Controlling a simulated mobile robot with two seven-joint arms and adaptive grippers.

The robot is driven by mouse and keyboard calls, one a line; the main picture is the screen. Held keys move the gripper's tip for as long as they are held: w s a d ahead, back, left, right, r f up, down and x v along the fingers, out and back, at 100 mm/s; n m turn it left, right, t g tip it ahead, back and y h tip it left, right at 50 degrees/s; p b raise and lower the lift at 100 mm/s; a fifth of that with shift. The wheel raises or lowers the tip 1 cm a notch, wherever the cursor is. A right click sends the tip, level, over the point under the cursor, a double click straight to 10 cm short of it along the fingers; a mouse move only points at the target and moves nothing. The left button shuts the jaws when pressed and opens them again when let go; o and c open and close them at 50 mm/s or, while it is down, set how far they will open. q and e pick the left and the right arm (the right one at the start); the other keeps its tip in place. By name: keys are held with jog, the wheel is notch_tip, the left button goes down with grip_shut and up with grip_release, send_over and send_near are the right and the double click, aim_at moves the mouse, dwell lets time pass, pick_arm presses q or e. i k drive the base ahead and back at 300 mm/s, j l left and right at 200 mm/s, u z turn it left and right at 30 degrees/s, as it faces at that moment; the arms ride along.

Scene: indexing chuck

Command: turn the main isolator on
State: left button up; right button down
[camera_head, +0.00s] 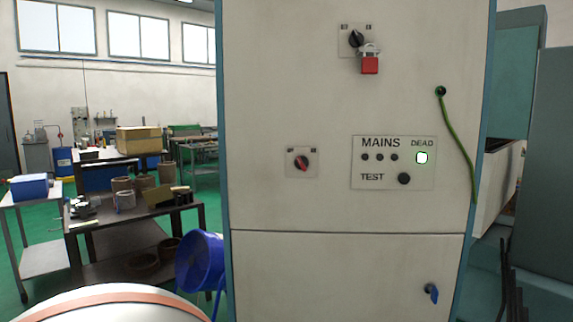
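A tall pale cabinet (270,90) with blue edges stands straight ahead. High on its front is a black rotary switch (355,38) on a small plate, with a red padlock (370,65) hanging at it by a metal shackle. Lower left is a rotary switch with a red and black knob (302,162). The switch labels are too small to read, so I cannot tell which one is the main isolator. A panel (365,172) reads MAINS, DEAD and TEST. Neither gripper shows.
A green cable (456,140) hangs from a hole at the cabinet's upper right. A blue key-like handle (432,292) is on the lower door. A blue bucket (200,262) is beside the cabinet's left edge. A dark workbench (130,217) holds parts at left. Machinery (545,150) stands right.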

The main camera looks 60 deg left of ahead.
aim_at(301, 162)
jog(key=u, duration=1.75)
